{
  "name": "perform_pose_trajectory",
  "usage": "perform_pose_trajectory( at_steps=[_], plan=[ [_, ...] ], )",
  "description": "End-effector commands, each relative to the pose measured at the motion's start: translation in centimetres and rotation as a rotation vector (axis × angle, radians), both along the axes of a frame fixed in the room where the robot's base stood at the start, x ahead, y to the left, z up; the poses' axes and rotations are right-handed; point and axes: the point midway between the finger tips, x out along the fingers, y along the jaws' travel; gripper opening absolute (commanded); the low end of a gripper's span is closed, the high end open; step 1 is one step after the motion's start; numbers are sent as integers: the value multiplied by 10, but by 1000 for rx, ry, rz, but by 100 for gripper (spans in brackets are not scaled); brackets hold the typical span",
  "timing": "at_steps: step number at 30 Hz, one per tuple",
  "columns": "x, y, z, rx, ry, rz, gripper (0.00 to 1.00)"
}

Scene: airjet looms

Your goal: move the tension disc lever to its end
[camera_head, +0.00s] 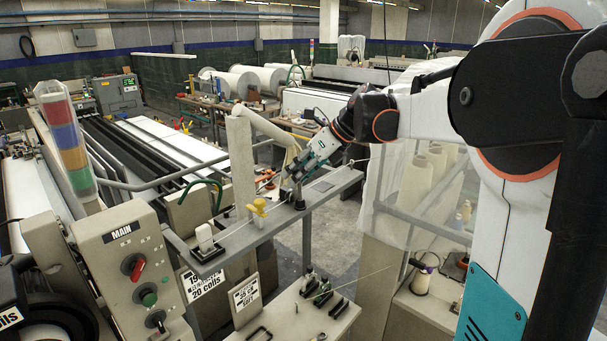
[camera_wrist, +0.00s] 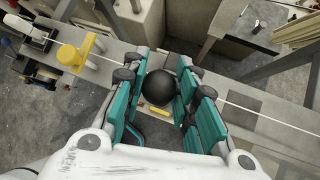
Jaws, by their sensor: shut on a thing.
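The tension disc lever shows in the wrist view as a round black knob (camera_wrist: 160,88) above the grey rail. My gripper (camera_wrist: 165,76) has its teal fingers on both sides of this knob and is shut on it. In the head view my gripper (camera_head: 293,178) reaches down to the rail from the right. The fingers hide most of the lever there. A small yellow and red piece lies just below the knob in the wrist view. The lever's stem and its end stop cannot be made out.
The grey rail (camera_head: 240,237) carries a yellow guide (camera_head: 259,207) and a white part (camera_head: 205,237) left of my gripper. A thin yarn runs along it. The MAIN control box (camera_head: 135,262) stands at the front left. Wrapped yarn cones (camera_head: 420,175) stand to the right.

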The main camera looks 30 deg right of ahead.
Motion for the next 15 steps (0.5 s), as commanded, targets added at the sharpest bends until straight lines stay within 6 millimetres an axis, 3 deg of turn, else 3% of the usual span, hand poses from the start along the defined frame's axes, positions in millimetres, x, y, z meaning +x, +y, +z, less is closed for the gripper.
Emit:
perform_pose_trajectory(
  at_steps=[15],
  plan=[
    [16,5,0,-9,28,-3,0]
  ],
)
